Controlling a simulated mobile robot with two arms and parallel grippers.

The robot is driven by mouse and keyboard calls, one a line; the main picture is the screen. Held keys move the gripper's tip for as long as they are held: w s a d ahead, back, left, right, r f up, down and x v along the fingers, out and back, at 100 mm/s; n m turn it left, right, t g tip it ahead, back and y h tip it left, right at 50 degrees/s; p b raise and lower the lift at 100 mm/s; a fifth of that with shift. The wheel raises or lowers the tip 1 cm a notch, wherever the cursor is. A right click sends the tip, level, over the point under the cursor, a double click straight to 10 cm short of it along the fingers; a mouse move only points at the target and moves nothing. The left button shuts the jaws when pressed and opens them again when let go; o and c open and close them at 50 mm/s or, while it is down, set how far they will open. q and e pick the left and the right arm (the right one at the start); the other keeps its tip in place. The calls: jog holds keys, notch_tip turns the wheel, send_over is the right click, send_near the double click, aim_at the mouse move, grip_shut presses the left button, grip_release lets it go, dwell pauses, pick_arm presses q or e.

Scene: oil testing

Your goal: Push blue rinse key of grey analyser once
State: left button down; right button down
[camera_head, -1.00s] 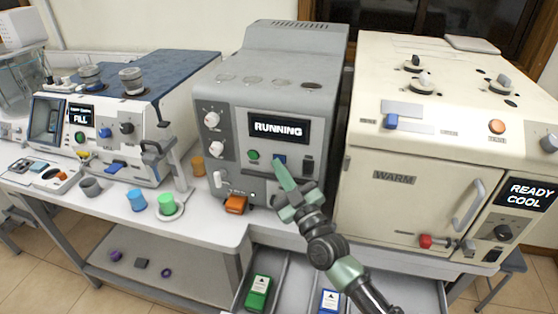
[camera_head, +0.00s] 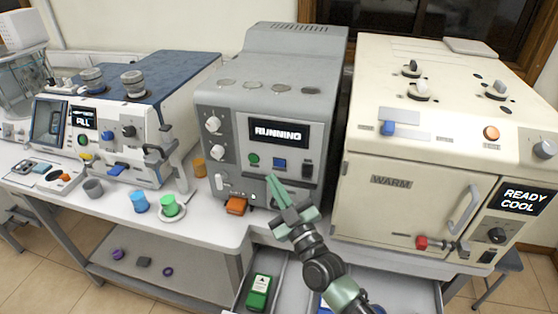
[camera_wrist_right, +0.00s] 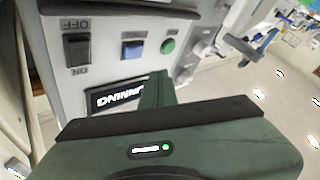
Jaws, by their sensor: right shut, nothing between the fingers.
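The grey analyser (camera_head: 270,95) stands mid-bench, its screen (camera_head: 279,132) reading RUNNING. Its blue rinse key (camera_head: 280,163) sits below the screen, between a green button (camera_head: 254,160) and a dark rocker switch (camera_head: 307,169). In the right wrist view the blue key (camera_wrist_right: 133,49) shows clear of my fingers, with the green button (camera_wrist_right: 168,46) and the ON/OFF switch (camera_wrist_right: 78,49) on either side. My right gripper (camera_head: 272,180) is shut and empty, its tips below and in front of the key with a visible gap. My left gripper is not in view.
A cream oven (camera_head: 400,200) marked WARM stands close on the right. A white and blue machine (camera_head: 120,140) is on the left. An orange block (camera_head: 236,205) and small cups, including a green one (camera_head: 170,205), sit in front. An open drawer (camera_head: 285,275) lies below my right arm.

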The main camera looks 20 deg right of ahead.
jog(key=shift+s+a+p, duration=0.3)
jog(key=shift+s+a, duration=0.3)
jog(key=shift+s, duration=0.25)
